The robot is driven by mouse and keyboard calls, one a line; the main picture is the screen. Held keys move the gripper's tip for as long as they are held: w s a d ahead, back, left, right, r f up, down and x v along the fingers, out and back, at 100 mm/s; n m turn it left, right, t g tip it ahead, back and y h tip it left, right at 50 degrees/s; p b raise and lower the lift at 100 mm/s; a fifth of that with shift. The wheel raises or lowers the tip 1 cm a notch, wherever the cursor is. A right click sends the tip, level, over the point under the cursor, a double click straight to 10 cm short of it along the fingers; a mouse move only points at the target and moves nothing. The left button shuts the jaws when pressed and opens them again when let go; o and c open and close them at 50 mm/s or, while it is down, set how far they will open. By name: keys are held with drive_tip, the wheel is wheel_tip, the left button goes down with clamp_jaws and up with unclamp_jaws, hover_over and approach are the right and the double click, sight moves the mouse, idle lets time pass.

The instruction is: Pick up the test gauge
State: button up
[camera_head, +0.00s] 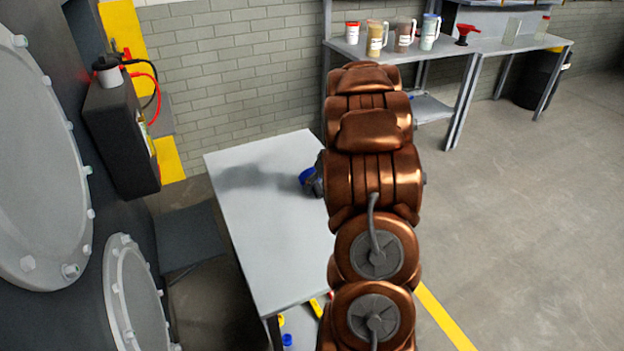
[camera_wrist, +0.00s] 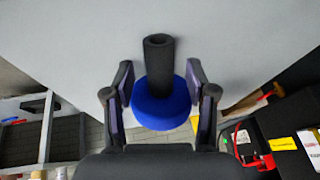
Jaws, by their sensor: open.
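The test gauge appears to be the blue round piece with a black cylinder (camera_wrist: 159,62) standing out of it. In the wrist view its blue body (camera_wrist: 160,108) lies between the two fingers of my gripper (camera_wrist: 160,82). The fingers are spread, one on each side; whether either touches it I cannot tell. In the head view a bit of the blue (camera_head: 306,175) shows beside my gripper (camera_head: 315,182), over the grey table (camera_head: 265,240). My arm hides most of the gripper there. I cannot tell whether the gauge rests on the table top.
The table top is otherwise bare around the gauge. Large dark machinery with bolted round covers (camera_head: 40,170) stands at the left, with a black box (camera_head: 120,140) and red and black cables.

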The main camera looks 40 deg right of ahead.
clamp_jaws()
idle(0.4)
